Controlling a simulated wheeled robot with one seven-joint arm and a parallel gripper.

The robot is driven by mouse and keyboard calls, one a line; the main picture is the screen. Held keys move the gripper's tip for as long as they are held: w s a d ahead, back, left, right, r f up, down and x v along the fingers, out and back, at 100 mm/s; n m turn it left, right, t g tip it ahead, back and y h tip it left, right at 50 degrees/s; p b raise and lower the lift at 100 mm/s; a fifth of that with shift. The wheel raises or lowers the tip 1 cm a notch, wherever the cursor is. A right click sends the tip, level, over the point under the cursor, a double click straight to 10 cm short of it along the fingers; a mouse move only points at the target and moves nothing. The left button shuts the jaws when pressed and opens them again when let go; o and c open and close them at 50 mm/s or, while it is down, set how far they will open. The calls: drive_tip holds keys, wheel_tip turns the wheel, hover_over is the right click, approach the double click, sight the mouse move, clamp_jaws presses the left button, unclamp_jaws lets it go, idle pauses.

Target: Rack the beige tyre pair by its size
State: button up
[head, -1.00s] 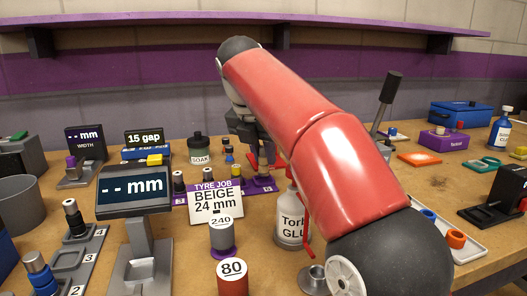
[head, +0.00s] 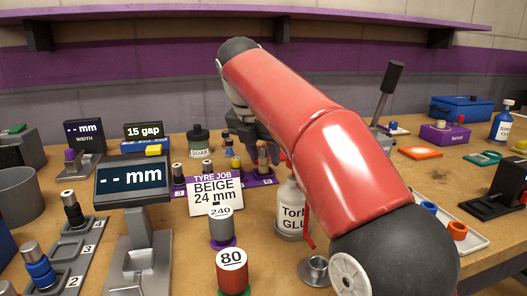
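The job card (head: 215,193) reads "TYRE JOB BEIGE 24 mm" and stands mid-bench. Behind it is a low purple rack (head: 190,182) with several small upright tyre pairs. A tan-beige pair (head: 263,160) stands towards its right end, partly hidden. My gripper (head: 264,149) is over that end, close to the beige pair; the finger gap is too small and dark to read. The gauge (head: 133,181) at front left shows "-- mm". A grey slotted track (head: 66,258) with numbers including 2, 3 and 4 lies at the left, with a black piece (head: 72,208) and a blue piece (head: 38,266) on it.
The glue bottle (head: 291,212) stands beneath my red arm. Jars marked 240 (head: 221,231) and 80 (head: 232,269) stand in front of the card. A soak bottle (head: 199,143) is behind the rack. A white tray (head: 473,241) with rings lies at right.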

drive_tip(key=shift+o, duration=0.4)
drive_tip(key=p+v, duration=0.3)
drive_tip(key=v, duration=0.4)
drive_tip(key=shift+r, duration=0.3)
drive_tip(key=shift+s+a, duration=0.1)
drive_tip(key=shift+s, duration=0.05)
